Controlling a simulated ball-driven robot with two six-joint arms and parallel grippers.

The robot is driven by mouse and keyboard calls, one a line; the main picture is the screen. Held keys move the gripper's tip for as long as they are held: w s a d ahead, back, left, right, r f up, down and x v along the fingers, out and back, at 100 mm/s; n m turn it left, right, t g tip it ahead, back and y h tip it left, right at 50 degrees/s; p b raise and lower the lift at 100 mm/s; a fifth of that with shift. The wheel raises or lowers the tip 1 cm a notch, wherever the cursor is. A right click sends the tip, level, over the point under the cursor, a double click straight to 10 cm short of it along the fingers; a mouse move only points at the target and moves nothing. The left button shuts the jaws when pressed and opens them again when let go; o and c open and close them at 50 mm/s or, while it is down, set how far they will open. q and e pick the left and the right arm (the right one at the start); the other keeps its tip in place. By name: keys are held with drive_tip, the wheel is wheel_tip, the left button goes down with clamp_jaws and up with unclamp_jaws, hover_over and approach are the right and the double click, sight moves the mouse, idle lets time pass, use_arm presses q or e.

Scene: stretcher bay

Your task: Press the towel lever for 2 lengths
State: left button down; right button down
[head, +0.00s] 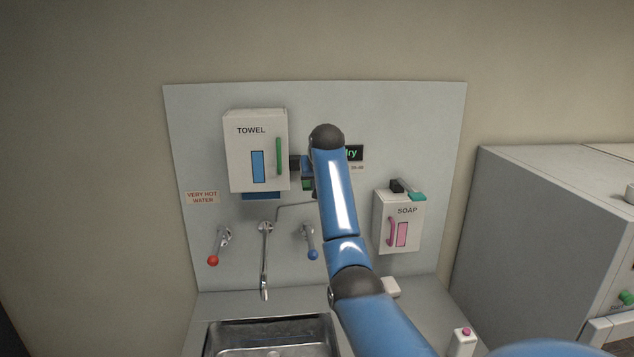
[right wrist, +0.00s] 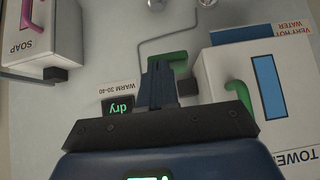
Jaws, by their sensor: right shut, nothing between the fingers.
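The white towel dispenser (head: 236,166) hangs on the grey wall panel, with a blue window, a green handle (head: 279,157) on its front and a short blue strip (head: 262,195) beneath. A dark block (head: 295,163) sticks out from its right side, with a green lever piece (head: 307,184) beside it, partly hidden by my right arm. In the right wrist view, upside down, my right gripper (right wrist: 158,66) is shut and empty. Its fingertips overlap the green lever (right wrist: 180,58), next to the dark block (right wrist: 187,87). I cannot tell if they touch it. My left gripper is out of view.
A soap dispenser (head: 385,222) with a pink handle hangs to the right. A "dry" display (head: 354,153) sits behind my arm. Below are red (head: 213,261) and blue (head: 312,255) tap levers, a spout (head: 264,270) and a metal sink (head: 270,334). A grey cabinet (head: 540,235) stands right.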

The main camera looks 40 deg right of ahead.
drive_tip(key=b+v, duration=0.4)
drive_tip(key=v, duration=0.5)
drive_tip(key=shift+r, duration=0.45)
drive_tip(key=shift+s, duration=0.1)
